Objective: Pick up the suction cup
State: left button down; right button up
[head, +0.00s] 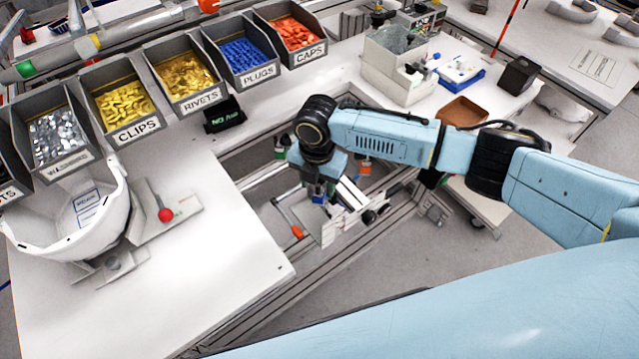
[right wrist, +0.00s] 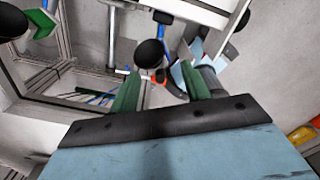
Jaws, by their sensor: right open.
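My right gripper (head: 326,188) reaches down into the opening in the bench frame, beyond the white tabletop. In the right wrist view its two green fingers (right wrist: 160,70) stand apart with nothing held between them. A black rounded piece (right wrist: 149,53), which looks like a suction cup, shows just past the fingertips, between them. I cannot tell how far off it is. In the head view two small black round pieces (head: 368,216) show beside the gripper; I cannot tell whether one is the same piece. My left gripper is out of view.
Metal rails (head: 300,275) surround the gripper. A tool with an orange part (head: 365,168) hangs close to its right. A white helmet shell (head: 70,225) sits in a fixture on the white table (head: 190,290). Labelled bins (head: 185,77) line the back. The front part of the table is clear.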

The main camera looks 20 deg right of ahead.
jog(key=shift+f, duration=1.15)
grip_shut()
